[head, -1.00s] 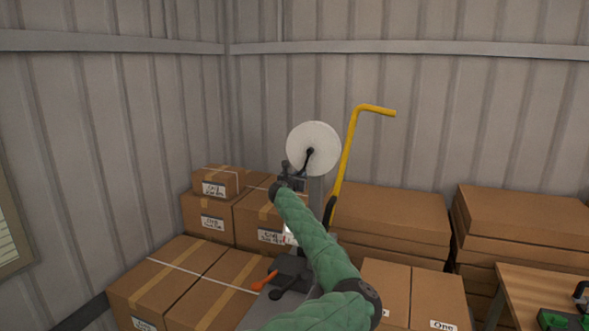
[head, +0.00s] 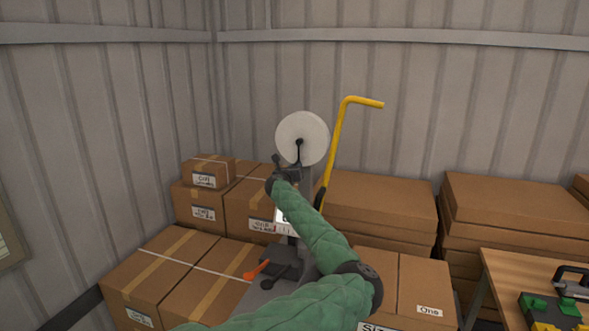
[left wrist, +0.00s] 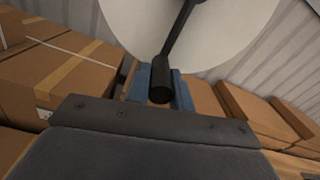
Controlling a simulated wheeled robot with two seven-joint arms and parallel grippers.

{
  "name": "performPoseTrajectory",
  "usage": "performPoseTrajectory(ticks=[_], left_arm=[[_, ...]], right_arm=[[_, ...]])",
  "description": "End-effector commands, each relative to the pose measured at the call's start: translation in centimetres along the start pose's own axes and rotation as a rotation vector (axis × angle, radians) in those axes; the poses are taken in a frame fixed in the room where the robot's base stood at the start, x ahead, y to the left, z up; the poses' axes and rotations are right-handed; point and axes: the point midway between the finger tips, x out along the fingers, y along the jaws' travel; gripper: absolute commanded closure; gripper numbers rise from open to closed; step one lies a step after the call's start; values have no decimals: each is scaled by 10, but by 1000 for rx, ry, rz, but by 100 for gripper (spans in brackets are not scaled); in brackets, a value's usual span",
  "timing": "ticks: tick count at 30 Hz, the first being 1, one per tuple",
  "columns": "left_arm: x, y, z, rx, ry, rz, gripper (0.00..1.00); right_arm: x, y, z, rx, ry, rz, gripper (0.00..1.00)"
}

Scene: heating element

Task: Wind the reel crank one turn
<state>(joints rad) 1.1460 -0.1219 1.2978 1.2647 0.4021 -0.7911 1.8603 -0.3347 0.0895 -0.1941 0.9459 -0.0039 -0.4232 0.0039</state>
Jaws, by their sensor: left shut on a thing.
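The reel (head: 303,128) is a white disc upright at the top of a grey stand (head: 306,183). Its dark crank (head: 297,155) runs down from the hub, as the left wrist view also shows. The crank ends in a dark cylindrical handle (left wrist: 161,82), pointing towards the camera. My left gripper (head: 287,167) is just below the reel, at the crank's lower end. In the left wrist view its blue-grey fingers (left wrist: 160,92) are shut on the crank handle. The fingertips are partly hidden by the handle and the gripper body. My right gripper is not in view.
Cardboard boxes (head: 155,275) stand left of and behind the stand, with more stacked on the right (head: 375,200). A yellow bent bar (head: 336,140) rises right of the reel. An orange lever (head: 257,268) sits low on the stand. A wooden table (head: 520,268) is at lower right.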

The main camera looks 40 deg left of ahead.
Motion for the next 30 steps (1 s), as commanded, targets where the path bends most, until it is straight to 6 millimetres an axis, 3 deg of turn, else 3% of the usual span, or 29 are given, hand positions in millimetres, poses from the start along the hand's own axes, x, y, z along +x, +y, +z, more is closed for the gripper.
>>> performPoseTrajectory(ticks=[1,2,5,18,24,30], left_arm=[[1,-1,2,1,-2,-2,100],[1,-1,3,1,-2,-2,76],[1,-1,2,1,-2,-1,57],[-8,0,-1,2,-2,1,57],[-36,0,-3,2,-2,0,57],[-62,-1,-2,2,-1,0,57]], right_arm=[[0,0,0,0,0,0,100],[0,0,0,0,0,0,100],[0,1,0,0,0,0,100],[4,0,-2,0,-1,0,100],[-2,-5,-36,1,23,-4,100],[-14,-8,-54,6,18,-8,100]])
